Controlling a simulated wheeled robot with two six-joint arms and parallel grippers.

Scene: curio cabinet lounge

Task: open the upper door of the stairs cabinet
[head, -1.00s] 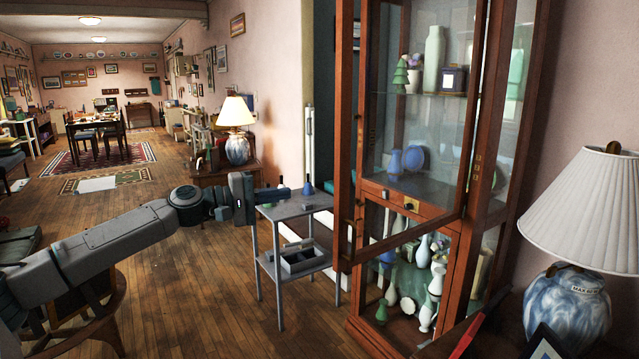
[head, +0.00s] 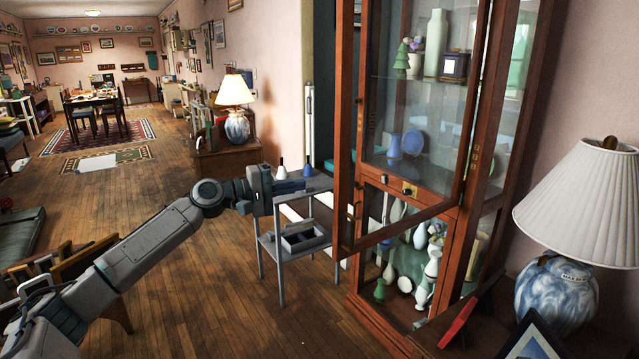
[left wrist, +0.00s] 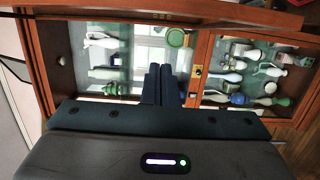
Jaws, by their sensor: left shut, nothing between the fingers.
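The stairs cabinet (head: 472,235) is a tall wooden case with glass panes, at the right of the head view. Its upper door (head: 347,120) stands swung out from the case, hinged on the right. Its free edge is on the left and its bottom rail crosses in front of the lower part. The lower door, with a brass lock (head: 409,189), looks shut. My left gripper (head: 300,186) is shut and empty, left of the upper door's free edge and apart from it. In the left wrist view its fingers (left wrist: 160,85) are together before the cabinet's shelves. My right gripper is not in view.
A small grey side table (head: 312,182) with bottles and a lower-shelf tray (head: 305,240) stands behind my left gripper. A white-shaded lamp (head: 590,210) is at the right. Vases and other fragile pieces fill the cabinet. Wooden floor (head: 200,290) lies open at centre left.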

